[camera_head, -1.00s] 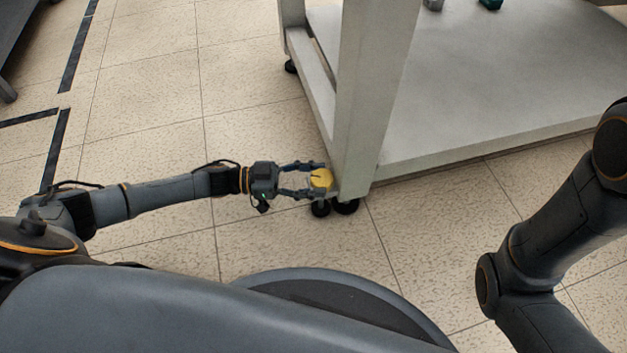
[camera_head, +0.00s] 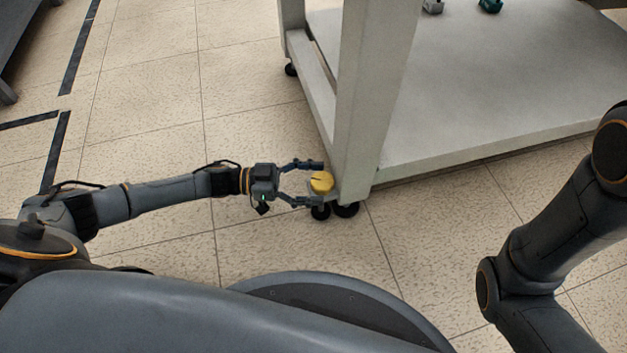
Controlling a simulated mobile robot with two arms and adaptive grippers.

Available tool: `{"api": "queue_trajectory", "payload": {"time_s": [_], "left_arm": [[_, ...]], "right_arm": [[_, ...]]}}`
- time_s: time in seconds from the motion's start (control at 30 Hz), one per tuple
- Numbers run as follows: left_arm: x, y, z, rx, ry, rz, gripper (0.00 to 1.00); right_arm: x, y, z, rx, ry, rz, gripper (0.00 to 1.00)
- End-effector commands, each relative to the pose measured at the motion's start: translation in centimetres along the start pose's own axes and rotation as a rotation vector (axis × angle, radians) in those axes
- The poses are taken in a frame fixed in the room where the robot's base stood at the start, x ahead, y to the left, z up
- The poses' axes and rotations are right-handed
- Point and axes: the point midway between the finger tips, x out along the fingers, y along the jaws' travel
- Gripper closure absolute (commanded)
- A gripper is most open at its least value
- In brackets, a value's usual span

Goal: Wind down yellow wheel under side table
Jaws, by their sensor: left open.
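The yellow wheel (camera_head: 321,183) sits low at the near corner leg of the white side table (camera_head: 372,95), just above a black caster (camera_head: 345,209). My left gripper (camera_head: 322,184) comes in from the left, low near the floor. Its fingers are spread open, one on the far side and one on the near side of the yellow wheel, with gaps showing between fingers and wheel. My right arm (camera_head: 560,215) is at the right edge of the view; its gripper is out of view.
The table's lower shelf (camera_head: 500,90) spreads to the right, with a grey item (camera_head: 432,6) and a green item (camera_head: 490,5) at the top edge. Another caster (camera_head: 291,69) stands farther back. Tiled floor (camera_head: 150,120) with black tape (camera_head: 55,150) is clear on the left.

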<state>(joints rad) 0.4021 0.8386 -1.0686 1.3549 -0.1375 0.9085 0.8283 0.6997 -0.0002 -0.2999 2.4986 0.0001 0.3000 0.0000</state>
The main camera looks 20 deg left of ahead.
Motion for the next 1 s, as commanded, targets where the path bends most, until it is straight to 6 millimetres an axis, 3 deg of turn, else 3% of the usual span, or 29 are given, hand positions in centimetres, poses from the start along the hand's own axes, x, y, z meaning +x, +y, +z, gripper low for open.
{"api": "queue_trajectory", "payload": {"time_s": [0.17, 0.6, 0.8, 1.0], "left_arm": [[-1.4, 0.0, 0.1, 0.000, -0.003, -0.001, 0.26], [-10.1, 0.0, 0.1, -0.001, -0.003, -0.002, 0.26], [-11.8, 0.0, 0.0, 0.000, -0.001, -0.001, 0.26], [-12.1, 0.0, 0.0, 0.000, 0.000, 0.000, 0.26]], "right_arm": [[0.0, 0.0, 0.0, 0.000, -0.001, 0.001, 0.66], [0.0, 0.0, -0.1, 0.000, 0.002, 0.000, 0.66], [0.0, 0.0, -0.1, 0.000, 0.002, -0.001, 0.66], [0.0, 0.0, -0.1, 0.000, 0.002, -0.001, 0.66]]}}
